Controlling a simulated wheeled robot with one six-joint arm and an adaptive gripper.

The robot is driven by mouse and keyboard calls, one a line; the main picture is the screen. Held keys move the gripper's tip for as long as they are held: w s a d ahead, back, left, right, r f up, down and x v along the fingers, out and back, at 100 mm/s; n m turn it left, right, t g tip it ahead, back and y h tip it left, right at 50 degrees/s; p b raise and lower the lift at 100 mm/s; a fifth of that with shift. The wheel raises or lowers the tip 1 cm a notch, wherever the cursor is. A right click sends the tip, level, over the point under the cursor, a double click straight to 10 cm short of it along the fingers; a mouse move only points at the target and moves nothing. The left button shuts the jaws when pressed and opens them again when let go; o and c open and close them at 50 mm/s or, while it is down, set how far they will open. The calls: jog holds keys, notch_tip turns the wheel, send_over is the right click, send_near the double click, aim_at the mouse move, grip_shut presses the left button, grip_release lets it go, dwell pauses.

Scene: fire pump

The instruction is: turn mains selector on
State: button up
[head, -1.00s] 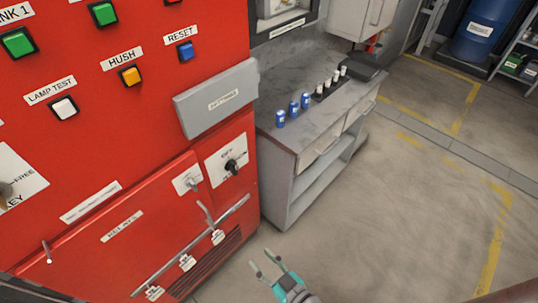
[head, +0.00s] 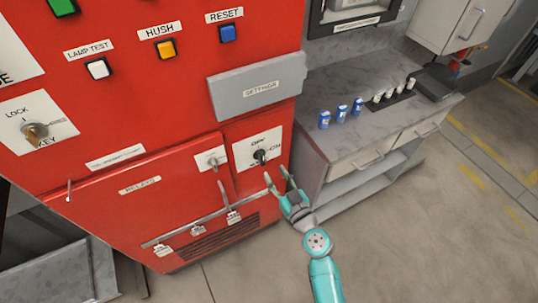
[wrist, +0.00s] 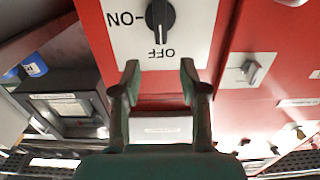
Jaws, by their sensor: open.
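The mains selector is a black rotary knob (head: 260,156) on a white plate with OFF and ON labels, low on the right of the red panel. In the wrist view the knob (wrist: 160,16) shows upside down, its bar in line with the OFF label and its light mark on that side. My gripper (head: 276,175) is open and empty, just below and right of the knob in the head view. In the wrist view its two fingertips (wrist: 160,75) are spread just short of the plate's OFF edge. The knob is not between them, and I see no contact.
A grey SETTINGS cover (head: 258,88) juts out above the selector. A small toggle (head: 212,162) and a rail with tagged levers (head: 198,229) lie to the left. A grey counter (head: 372,80) with blue cans stands close on the right. The floor at right is clear.

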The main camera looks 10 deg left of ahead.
aim_at(263, 156)
jog(key=x, duration=0.8)
jog(key=shift+w+a, duration=0.25)
jog(key=shift+a, duration=0.05)
grip_shut()
